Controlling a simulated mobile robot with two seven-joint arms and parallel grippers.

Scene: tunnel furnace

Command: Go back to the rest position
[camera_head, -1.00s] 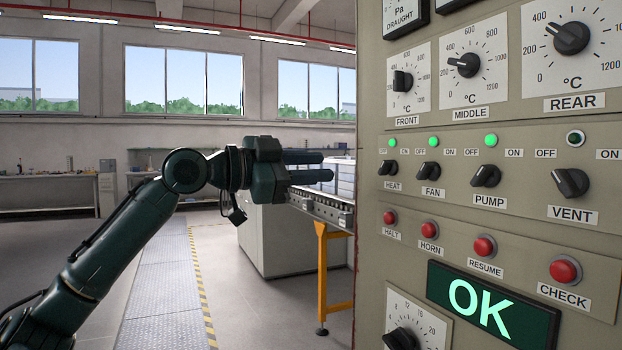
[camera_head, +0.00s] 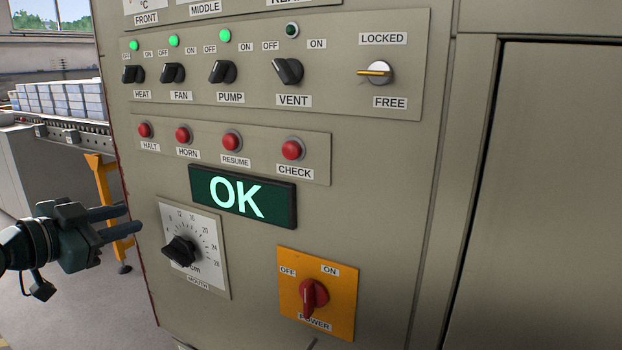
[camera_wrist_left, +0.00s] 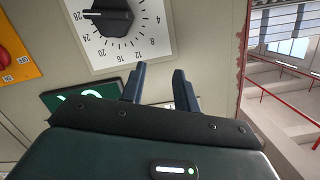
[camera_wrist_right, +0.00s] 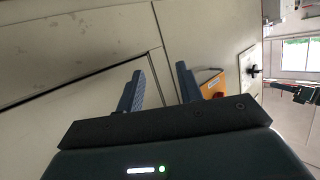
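In the head view my left gripper (camera_head: 132,220) is at the lower left, in front of the left edge of the control panel (camera_head: 360,190). Its two dark fingers point right and are apart, with nothing between them. The left wrist view also shows the left gripper (camera_wrist_left: 158,78) open and empty, with the MOUTH dial (camera_wrist_left: 108,16) beyond it. My right gripper is outside the head view. In the right wrist view the right gripper (camera_wrist_right: 160,82) has its fingers apart and empty, before plain beige panelling (camera_wrist_right: 70,45).
The VENT lamp (camera_head: 292,30) is dark; the other lamps are green. A conveyor (camera_head: 75,128) stands left.

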